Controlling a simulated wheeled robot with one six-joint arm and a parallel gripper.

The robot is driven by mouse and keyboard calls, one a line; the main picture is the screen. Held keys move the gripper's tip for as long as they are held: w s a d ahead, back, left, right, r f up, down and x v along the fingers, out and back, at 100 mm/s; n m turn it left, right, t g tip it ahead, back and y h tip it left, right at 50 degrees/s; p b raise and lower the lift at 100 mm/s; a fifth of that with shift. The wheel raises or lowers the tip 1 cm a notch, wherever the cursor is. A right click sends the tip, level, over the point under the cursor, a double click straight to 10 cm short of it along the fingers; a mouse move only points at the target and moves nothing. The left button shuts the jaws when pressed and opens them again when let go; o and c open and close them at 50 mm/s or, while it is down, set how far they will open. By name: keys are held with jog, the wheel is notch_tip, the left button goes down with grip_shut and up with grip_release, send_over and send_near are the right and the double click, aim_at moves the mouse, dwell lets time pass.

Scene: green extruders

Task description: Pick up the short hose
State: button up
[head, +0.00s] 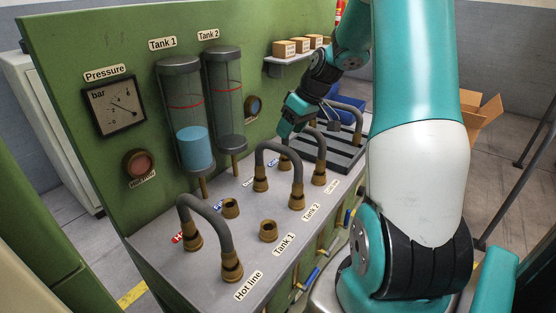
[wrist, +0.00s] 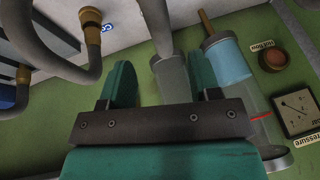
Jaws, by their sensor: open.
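Several grey hoses with brass ends stand on the green machine's bench. One arches at the hot line (head: 207,214), one near Tank 2 (head: 283,147), and one just behind it (head: 312,137). A further hose (head: 347,106) shows by the dark rack. I cannot tell for sure which is the short hose. My gripper (head: 287,130) is above the back hoses, its fingertips partly unclear. In the wrist view my gripper (wrist: 162,82) has its fingers apart, with nothing visibly held. A grey hose (wrist: 152,22) runs beyond the fingers there, and another hose (wrist: 62,62) curves at left.
Two clear tanks (head: 193,148) stand on the green panel (head: 60,55), beside a pressure gauge (head: 114,106). Empty brass sockets (head: 268,231) stand between the hoses. A dark slotted rack (head: 340,150) is at the bench's far end. Small boxes (head: 284,48) sit on a shelf.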

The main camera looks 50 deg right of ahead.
aim_at(279, 147)
jog(key=p+x, duration=0.3)
jog(key=x, duration=0.4)
jog(key=shift+w+a+f, duration=0.1)
jog(key=shift+w+f, duration=0.05)
jog(key=shift+f, duration=0.05)
jog(key=shift+c, duration=0.2)
grip_shut()
